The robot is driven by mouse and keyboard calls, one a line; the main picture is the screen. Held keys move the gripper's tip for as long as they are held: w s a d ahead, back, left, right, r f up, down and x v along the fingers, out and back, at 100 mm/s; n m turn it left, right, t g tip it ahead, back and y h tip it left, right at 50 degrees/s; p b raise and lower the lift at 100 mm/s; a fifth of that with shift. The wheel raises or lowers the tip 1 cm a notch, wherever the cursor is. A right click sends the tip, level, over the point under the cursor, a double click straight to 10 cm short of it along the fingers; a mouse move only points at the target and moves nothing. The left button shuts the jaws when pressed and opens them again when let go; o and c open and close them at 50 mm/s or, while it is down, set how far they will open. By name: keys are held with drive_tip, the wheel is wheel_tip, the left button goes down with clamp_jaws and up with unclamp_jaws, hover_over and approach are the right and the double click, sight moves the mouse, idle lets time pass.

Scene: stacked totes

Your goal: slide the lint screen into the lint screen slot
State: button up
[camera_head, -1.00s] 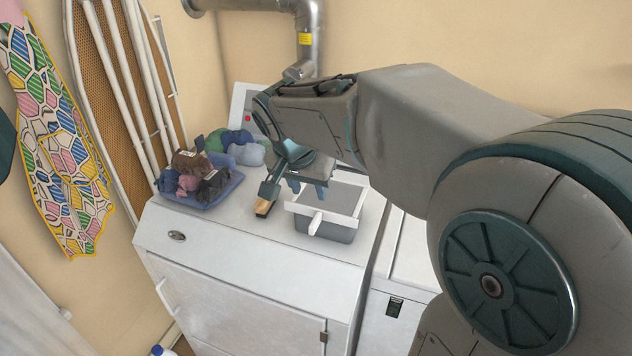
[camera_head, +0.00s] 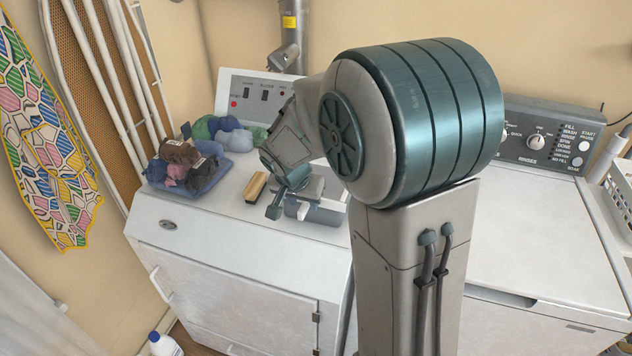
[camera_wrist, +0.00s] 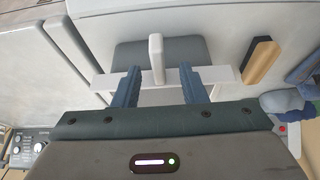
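The lint screen, with a white frame bar (camera_wrist: 108,82), a stubby white handle and a dark grey body, is on top of the white dryer (camera_head: 225,260). In the head view my arm hides much of its white part (camera_head: 334,192). My gripper (camera_wrist: 158,70) is open in the wrist view, its two blue fingers apart over the white bar. The handle (camera_wrist: 157,50) lies between and just beyond the fingertips, with a gap on both sides. I cannot make out the lint screen slot as a separate opening.
A wood-backed brush (camera_head: 257,186) lies left of the screen and shows in the wrist view (camera_wrist: 258,60). A blue tray (camera_head: 205,188) with socks and yarn-like bundles is farther left. The dryer's control panel (camera_head: 250,92) rises behind; a washer (camera_head: 545,240) stands right.

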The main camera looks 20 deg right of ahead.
drive_tip(key=shift+w+d+f, duration=0.1)
drive_tip(key=shift+f, duration=0.25)
clamp_jaws()
drive_tip(key=shift+r, duration=0.1)
